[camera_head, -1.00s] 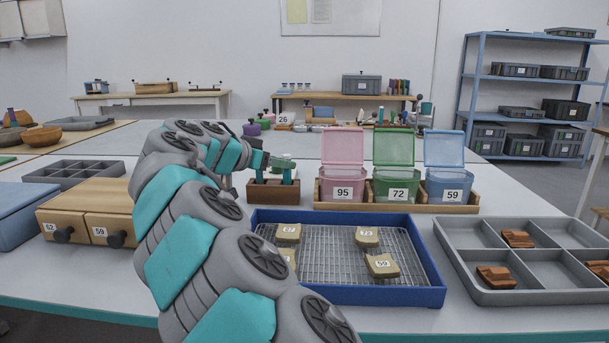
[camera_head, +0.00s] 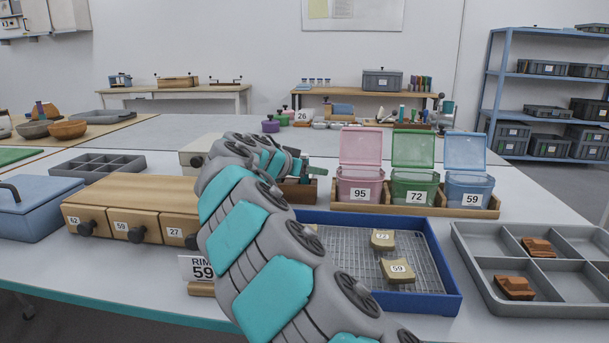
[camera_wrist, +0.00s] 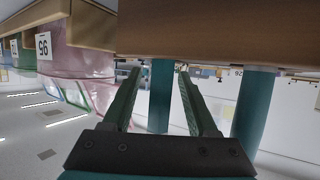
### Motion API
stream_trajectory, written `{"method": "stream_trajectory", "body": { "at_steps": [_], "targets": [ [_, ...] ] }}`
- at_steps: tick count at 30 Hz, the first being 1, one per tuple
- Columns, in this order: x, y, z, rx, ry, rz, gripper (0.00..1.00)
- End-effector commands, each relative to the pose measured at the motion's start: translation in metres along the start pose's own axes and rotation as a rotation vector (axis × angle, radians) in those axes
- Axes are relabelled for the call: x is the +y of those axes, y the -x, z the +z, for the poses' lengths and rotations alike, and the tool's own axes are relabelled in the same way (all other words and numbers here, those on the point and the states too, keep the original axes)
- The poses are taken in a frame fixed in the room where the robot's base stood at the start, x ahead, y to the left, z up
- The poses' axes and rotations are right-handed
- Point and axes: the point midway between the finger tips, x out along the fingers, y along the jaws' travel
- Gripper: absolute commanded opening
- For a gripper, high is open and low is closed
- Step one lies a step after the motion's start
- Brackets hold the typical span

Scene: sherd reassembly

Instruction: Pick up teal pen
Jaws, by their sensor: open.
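My gripper (camera_wrist: 160,72) is open, with its two dark green fingers apart in the wrist view. A teal pen (camera_wrist: 160,98) shows in the gap between the fingers, with space visible on both sides of it; I cannot tell its exact depth. A second teal pen-like cylinder (camera_wrist: 254,108) is to the right, outside the fingers. Both meet the brown wooden holder (camera_wrist: 215,30) at the top of this inverted view. In the head view the holder (camera_head: 299,193) stands beside the pink bin, and my arm hides part of it and most of the gripper.
Pink (camera_head: 360,188), green (camera_head: 413,188) and blue (camera_head: 467,190) lidded bins stand right of the holder. A blue-rimmed mesh tray (camera_head: 455,300) with sherds is in front. A wooden drawer unit (camera_head: 140,192) is left. A grey compartment tray (camera_head: 490,296) is at right.

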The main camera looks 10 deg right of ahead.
Motion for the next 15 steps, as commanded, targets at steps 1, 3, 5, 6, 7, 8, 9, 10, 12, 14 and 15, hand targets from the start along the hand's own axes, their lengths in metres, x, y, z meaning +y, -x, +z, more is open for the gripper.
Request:
{"method": "stream_trajectory", "body": {
  "at_steps": [1, 3, 5, 6, 7, 8, 9, 10, 12, 14, 15],
  "targets": [
    [0.0000, 0.0002, 0.0001, 0.000, 0.000, 0.000, 0.59],
    [0.0000, 0.0003, 0.0001, 0.000, 0.000, 0.000, 0.58],
    [0.0000, 0.0003, 0.0002, 0.000, 0.000, 0.000, 0.51],
    [0.0001, 0.0002, 0.0002, 0.000, 0.000, 0.000, 0.46],
    [0.0001, 0.0003, 0.0001, 0.000, 0.000, 0.000, 0.43],
    [0.0001, 0.0002, 0.0002, 0.000, 0.000, 0.000, 0.40],
    [0.0001, 0.0002, 0.0002, 0.000, 0.000, 0.000, 0.35],
    [0.0001, 0.0003, 0.0001, 0.000, 0.000, 0.000, 0.32],
    [0.0001, 0.0003, 0.0002, 0.000, 0.000, 0.000, 0.24],
    [0.0001, 0.0003, 0.0002, 0.000, 0.000, 0.000, 0.17],
    [0.0002, 0.0003, 0.0002, 0.000, 0.000, 0.001, 0.13]
  ]
}}
